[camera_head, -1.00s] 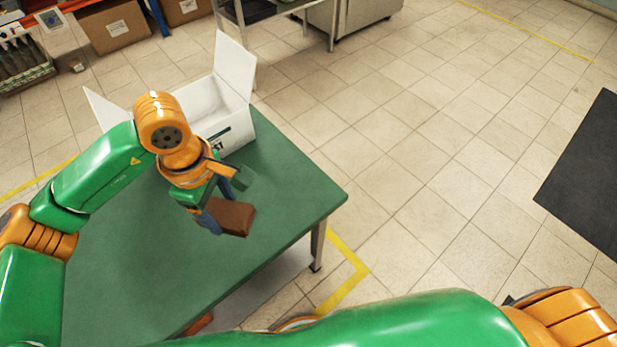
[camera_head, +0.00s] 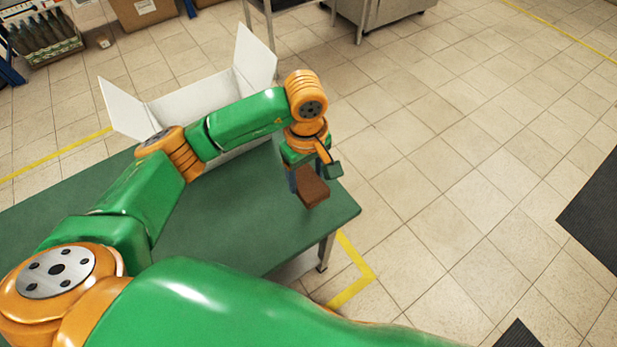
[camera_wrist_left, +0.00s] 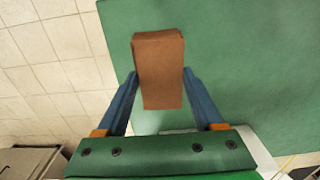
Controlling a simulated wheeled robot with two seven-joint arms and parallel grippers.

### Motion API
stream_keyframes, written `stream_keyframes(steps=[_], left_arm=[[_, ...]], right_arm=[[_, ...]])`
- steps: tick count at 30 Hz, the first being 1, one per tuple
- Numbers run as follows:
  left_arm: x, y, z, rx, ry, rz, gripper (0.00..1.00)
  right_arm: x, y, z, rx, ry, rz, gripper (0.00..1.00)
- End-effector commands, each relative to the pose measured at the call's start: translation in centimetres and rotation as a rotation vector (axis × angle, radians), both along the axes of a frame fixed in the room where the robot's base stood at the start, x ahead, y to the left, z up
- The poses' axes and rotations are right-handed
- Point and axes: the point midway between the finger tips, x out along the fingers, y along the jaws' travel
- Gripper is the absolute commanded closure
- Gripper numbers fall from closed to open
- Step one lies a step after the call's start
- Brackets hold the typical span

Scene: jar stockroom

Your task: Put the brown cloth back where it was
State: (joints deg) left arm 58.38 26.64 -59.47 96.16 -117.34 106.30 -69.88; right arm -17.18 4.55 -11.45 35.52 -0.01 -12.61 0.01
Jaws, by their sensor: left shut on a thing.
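The brown cloth (camera_head: 312,188) is a folded block in the jaws of my left gripper (camera_head: 305,182), near the right end of the green table (camera_head: 220,225). In the left wrist view the cloth (camera_wrist_left: 160,68) sits between the two blue fingers, with the green tabletop (camera_wrist_left: 240,60) behind it. The left gripper is shut on the cloth and seems to hold it above the table; the exact height is hard to tell. My right gripper does not show.
An open white box (camera_head: 190,103) stands at the table's back edge, partly hidden by my left arm. Tiled floor lies beyond the right edge, with yellow tape (camera_head: 352,287) near the table leg (camera_head: 326,250). A dark mat (camera_head: 595,215) lies far right.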

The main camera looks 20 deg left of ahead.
Motion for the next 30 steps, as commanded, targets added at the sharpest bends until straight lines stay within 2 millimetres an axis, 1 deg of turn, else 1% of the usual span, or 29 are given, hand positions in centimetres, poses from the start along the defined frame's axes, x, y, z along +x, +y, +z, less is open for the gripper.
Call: stream_keyframes(steps=[1,5,7,10,12,17,21,22,23,24,25,30], left_arm=[[0.5,0.2,-0.8,0.001,0.003,0.003,0.83],[1.8,0.6,-2.4,0.000,0.002,0.000,0.83],[1.7,0.6,-3.6,0.001,0.006,-0.002,0.83],[1.8,0.5,-5.1,0.000,0.003,-0.003,0.83],[1.9,0.5,-5.4,-0.001,-0.001,-0.004,0.83],[1.9,0.5,-5.4,-0.001,-0.002,-0.004,0.83],[1.9,0.5,-5.9,-0.001,-0.002,-0.003,0.83],[1.8,0.5,-5.7,-0.001,-0.001,-0.003,0.26],[1.8,0.5,-5.7,-0.001,-0.001,-0.003,0.18],[1.8,0.5,-5.7,-0.001,-0.001,-0.003,0.07],[1.8,0.5,-5.7,-0.001,-0.001,-0.003,0.01],[1.8,0.5,-5.6,-0.001,-0.001,-0.003,0.01]], right_arm=[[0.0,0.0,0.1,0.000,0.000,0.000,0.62],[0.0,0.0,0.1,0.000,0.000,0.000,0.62],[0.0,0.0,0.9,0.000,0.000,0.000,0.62],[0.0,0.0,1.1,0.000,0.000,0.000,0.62],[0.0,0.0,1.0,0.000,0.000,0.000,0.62],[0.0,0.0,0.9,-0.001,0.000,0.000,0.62],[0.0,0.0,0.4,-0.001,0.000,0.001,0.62],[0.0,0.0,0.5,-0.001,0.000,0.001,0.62],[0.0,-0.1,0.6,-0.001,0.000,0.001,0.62],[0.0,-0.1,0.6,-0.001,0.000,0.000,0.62],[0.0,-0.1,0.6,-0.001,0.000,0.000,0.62],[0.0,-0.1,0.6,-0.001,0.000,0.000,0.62]])
